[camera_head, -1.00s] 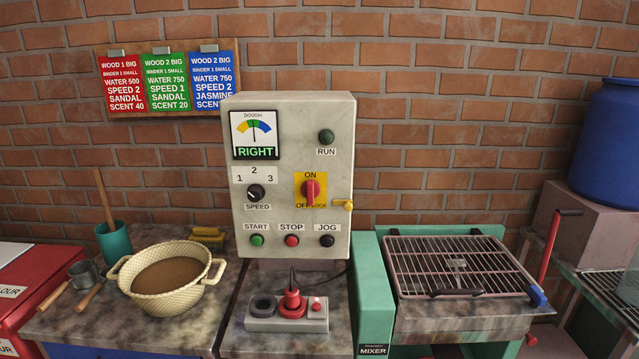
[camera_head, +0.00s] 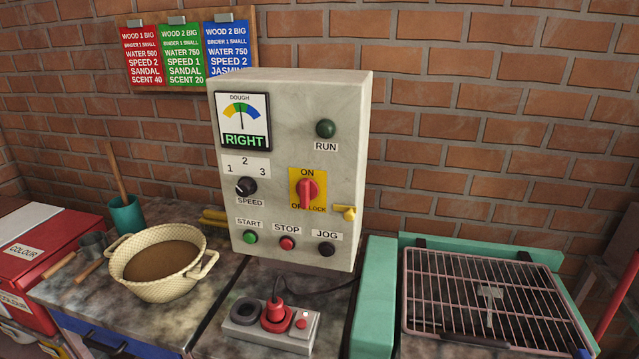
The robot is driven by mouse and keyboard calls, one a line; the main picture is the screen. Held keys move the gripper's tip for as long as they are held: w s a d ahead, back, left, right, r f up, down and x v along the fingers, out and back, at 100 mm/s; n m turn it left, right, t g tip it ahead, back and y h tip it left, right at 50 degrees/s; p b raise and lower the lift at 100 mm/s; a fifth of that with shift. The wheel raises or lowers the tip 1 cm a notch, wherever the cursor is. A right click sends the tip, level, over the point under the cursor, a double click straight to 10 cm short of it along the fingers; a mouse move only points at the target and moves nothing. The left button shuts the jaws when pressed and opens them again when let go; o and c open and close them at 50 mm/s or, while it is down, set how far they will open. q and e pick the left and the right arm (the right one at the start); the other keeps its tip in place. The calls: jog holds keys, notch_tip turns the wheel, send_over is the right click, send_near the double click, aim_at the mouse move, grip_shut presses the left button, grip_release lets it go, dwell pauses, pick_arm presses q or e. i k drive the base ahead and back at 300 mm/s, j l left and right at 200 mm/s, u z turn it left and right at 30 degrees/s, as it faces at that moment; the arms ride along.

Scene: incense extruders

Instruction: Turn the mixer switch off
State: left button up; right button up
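The mixer control box (camera_head: 280,219) stands upright on the bench in the middle of the view. Its red rotary switch (camera_head: 307,194) sits on a yellow plate marked ON at the top and OFF at the bottom, with the knob's handle upright toward ON. A yellow lock piece (camera_head: 345,212) is just to the right of the plate. The speed knob (camera_head: 246,186), the green START button (camera_head: 250,237), the red STOP button (camera_head: 287,243) and the black JOG button (camera_head: 326,249) are also on the front. The dough gauge (camera_head: 243,121) reads RIGHT. Neither gripper shows.
A socket block with a red plug (camera_head: 276,312) sits below the box, its cable running behind. A woven bowl of brown material (camera_head: 162,265) is at left. The mixer's wire grille (camera_head: 485,295) is at right.

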aim_at(306, 189)
jog(key=i+l, duration=0.15)
jog(key=l, duration=0.2)
jog(key=i+l+u, duration=0.1)
jog(key=l, duration=0.2)
jog(key=i+l, duration=0.2)
jog(key=l, duration=0.15)
jog(key=i+l+u, duration=0.15)
jog(key=l, duration=0.2)
